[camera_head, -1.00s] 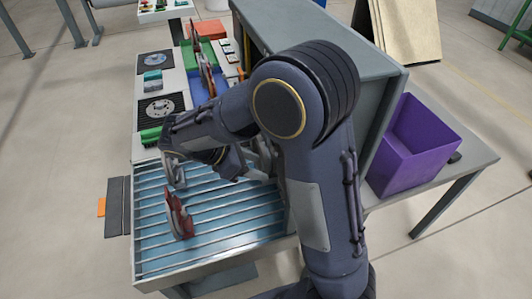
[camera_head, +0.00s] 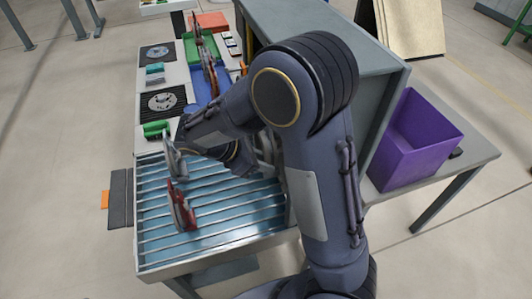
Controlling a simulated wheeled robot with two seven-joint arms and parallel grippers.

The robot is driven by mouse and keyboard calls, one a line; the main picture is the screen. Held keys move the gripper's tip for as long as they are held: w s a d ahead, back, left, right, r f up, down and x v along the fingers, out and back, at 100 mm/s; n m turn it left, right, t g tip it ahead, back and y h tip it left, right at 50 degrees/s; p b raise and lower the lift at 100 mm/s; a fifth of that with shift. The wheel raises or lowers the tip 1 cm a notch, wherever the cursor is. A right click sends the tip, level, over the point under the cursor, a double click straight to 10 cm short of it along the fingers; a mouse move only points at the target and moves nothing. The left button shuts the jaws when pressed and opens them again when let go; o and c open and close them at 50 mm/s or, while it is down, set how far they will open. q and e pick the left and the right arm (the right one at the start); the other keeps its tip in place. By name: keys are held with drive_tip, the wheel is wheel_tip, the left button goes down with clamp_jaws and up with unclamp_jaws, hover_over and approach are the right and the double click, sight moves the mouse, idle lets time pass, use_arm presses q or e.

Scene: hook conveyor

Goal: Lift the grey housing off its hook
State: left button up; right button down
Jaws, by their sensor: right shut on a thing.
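A grey, elongated part (camera_head: 171,157), which looks like the grey housing, shows at the end of my right arm, above the slatted table. My right gripper (camera_head: 184,148) is shut on it; the fingers are partly hidden by the wrist and the part. A red hook-like piece with grey on it (camera_head: 181,212) is just below the grey part in the picture. I cannot tell whether the two touch. My left gripper is out of view.
The slatted blue-grey table (camera_head: 225,228) is clear to the right of the red piece. More red pieces (camera_head: 208,72) stand in line farther back. A purple bin (camera_head: 405,150) stands at the right, beside a tall grey cabinet (camera_head: 315,25).

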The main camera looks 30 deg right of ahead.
drive_tip(key=shift+r, duration=0.1)
drive_tip(key=shift+r, duration=0.3)
drive_tip(key=shift+w+a+r+b, duration=0.1)
drive_tip(key=shift+a+r+b, duration=0.15)
drive_tip(key=shift+b, duration=0.15)
drive_tip(key=w+a+r, duration=0.1)
drive_tip(key=w+a, duration=0.1)
drive_tip(key=a, duration=0.6)
drive_tip(key=w+a+r+b, duration=0.1)
drive_tip(key=w+a, duration=0.1)
drive_tip(key=a, duration=0.7)
drive_tip(key=shift+a, duration=0.1)
